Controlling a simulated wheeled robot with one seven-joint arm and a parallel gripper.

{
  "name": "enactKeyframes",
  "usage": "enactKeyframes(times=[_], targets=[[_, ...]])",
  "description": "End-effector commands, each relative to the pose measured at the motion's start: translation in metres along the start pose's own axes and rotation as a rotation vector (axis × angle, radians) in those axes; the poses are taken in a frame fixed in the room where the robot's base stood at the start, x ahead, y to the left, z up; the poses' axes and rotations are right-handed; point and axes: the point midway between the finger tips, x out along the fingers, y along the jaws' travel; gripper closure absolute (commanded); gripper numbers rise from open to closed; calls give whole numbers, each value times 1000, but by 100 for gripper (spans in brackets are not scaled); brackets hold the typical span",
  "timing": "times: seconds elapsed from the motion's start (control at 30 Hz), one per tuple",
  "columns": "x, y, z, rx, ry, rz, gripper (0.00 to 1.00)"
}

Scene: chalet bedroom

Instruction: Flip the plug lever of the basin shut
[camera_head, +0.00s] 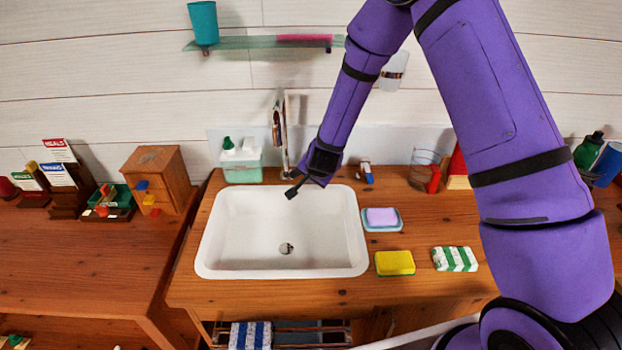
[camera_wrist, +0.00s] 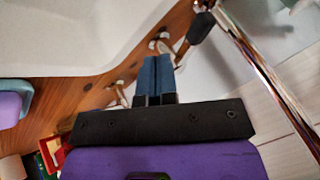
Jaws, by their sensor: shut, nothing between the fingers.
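The white basin (camera_head: 240,225) is set in the wooden counter, with a round metal drain (camera_head: 286,248) in its floor. The tall chrome tap (camera_head: 284,135) stands behind its back rim; its pipe shows in the wrist view (camera_wrist: 262,75). A lever with a black grip (camera_wrist: 201,28) lies beyond my fingers, towards the tap; I take it for the plug lever. Its exact setting is unclear. My gripper (camera_head: 293,191) is over the basin's back right part. In the wrist view its blue fingers (camera_wrist: 157,75) are shut and empty, apart from the black grip.
A soap dish (camera_head: 382,226), a yellow sponge (camera_head: 395,263) and a striped pack (camera_head: 455,259) lie right of the basin. A teal dispenser box (camera_head: 242,170) stands at its back left. A glass (camera_head: 425,168) stands behind right. The basin's inside is clear.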

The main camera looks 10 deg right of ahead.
Motion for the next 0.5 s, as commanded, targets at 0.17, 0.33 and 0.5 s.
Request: enactKeyframes(times=[0.17,0.33,0.5], targets=[[-24,-3,2,-1,0,-1,100],[-50,-5,5,-1,0,-1,100],[-66,-7,6,0,0,0,100]])
